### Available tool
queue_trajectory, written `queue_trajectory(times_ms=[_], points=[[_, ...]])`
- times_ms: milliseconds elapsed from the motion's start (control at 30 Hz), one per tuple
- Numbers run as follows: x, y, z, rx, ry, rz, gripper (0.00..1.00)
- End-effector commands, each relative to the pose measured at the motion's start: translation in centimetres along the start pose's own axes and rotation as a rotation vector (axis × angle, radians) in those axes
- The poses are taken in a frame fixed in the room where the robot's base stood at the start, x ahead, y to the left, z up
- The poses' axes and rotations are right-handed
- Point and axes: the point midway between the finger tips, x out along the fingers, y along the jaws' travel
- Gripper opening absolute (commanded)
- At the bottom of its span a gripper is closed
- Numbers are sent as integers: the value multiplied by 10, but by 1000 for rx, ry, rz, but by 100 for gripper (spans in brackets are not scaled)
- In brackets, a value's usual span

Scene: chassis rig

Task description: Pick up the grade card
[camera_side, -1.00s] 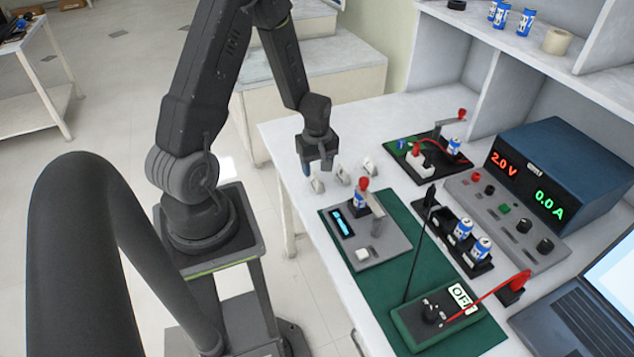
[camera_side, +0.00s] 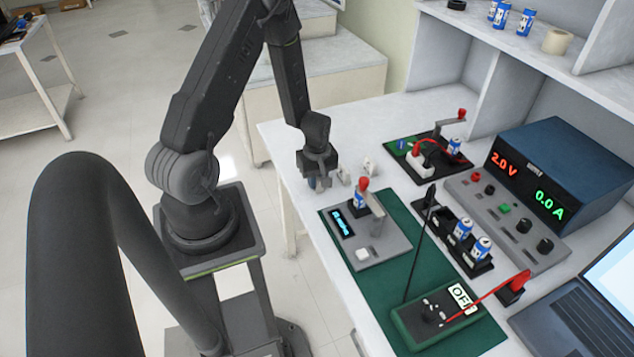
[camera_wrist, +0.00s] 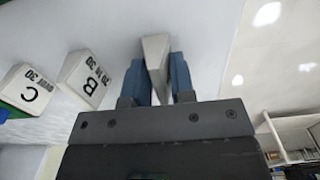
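My gripper (camera_side: 320,184) is low over the near left part of the white bench. In the wrist view its two blue fingers (camera_wrist: 158,82) stand on either side of a pale, wedge-shaped card (camera_wrist: 156,48). The card's face is turned away, so its letter is hidden. The fingers are very close to its sides, but I cannot tell whether they press on it. Beside it stand a white card marked B (camera_wrist: 86,78) and a white card marked C (camera_wrist: 28,88). Two small pale cards (camera_side: 343,176) (camera_side: 369,166) show right of my gripper in the side view.
A grey tester (camera_side: 372,252) with a battery and a lit display stands on a green mat (camera_side: 405,215). A multimeter (camera_side: 432,318), a battery holder (camera_side: 478,266), a blue power supply (camera_side: 560,170) and a laptop (camera_side: 570,325) are farther right. A black board (camera_side: 425,168) stands behind the cards.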

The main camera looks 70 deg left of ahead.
Motion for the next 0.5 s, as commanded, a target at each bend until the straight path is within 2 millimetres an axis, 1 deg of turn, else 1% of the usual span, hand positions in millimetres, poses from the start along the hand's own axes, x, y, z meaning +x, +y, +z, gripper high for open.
queue_trajectory(times_ms=[33,200,500], points=[[0,0,0,0,0,0,15],[0,0,0,0,0,0,0],[-2,0,0,0,0,1,0]])
